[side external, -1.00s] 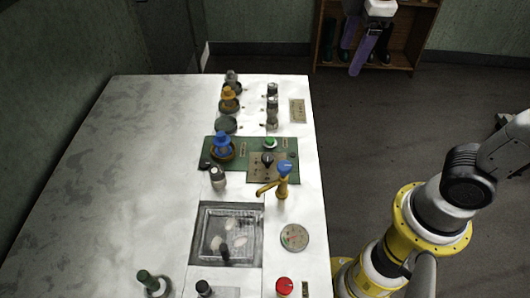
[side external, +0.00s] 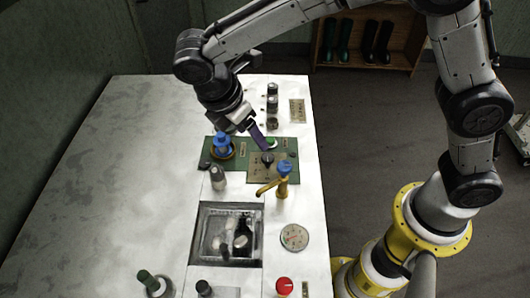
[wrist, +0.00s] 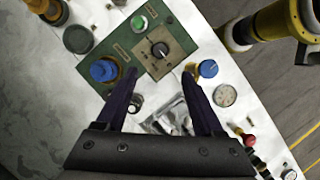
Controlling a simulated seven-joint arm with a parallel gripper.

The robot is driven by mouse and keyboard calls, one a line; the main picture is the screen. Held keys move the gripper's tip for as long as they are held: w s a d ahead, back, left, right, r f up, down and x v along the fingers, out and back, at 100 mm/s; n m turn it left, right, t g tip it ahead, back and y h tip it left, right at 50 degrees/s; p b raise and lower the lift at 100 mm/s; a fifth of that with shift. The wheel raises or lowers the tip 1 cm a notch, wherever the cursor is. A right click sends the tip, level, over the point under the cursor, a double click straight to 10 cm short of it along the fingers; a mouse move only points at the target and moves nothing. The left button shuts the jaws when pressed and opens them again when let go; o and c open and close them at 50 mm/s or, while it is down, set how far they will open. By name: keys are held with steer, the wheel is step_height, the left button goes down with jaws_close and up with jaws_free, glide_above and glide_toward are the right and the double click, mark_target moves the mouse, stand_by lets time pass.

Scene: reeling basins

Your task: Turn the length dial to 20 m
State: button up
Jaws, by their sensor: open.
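The length dial is likely the black knob (side external: 267,159) on a tan plate (side external: 259,173) on the green panel (side external: 291,159). In the wrist view the black knob (wrist: 159,50) has a pale pointer mark, and its scale is too small to read. My gripper (side external: 262,143) is above the panel, just behind the knob in the side view. In the wrist view my gripper (wrist: 161,76) has its two purple fingers apart with nothing held between them. The knob lies beyond the fingertips, and the gap to it cannot be judged exactly.
A green button (wrist: 138,23) and a blue knob (wrist: 104,70) sit beside the plate. A yellow tap with a blue top (side external: 284,169) stands close by. A sunken basin (side external: 212,246) and a round gauge (side external: 294,237) are in front. The table's left side is clear.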

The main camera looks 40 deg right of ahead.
mark_target(267, 157)
steer(key=x, duration=1.1)
steer(key=shift+f, duration=0.15)
jaws_close()
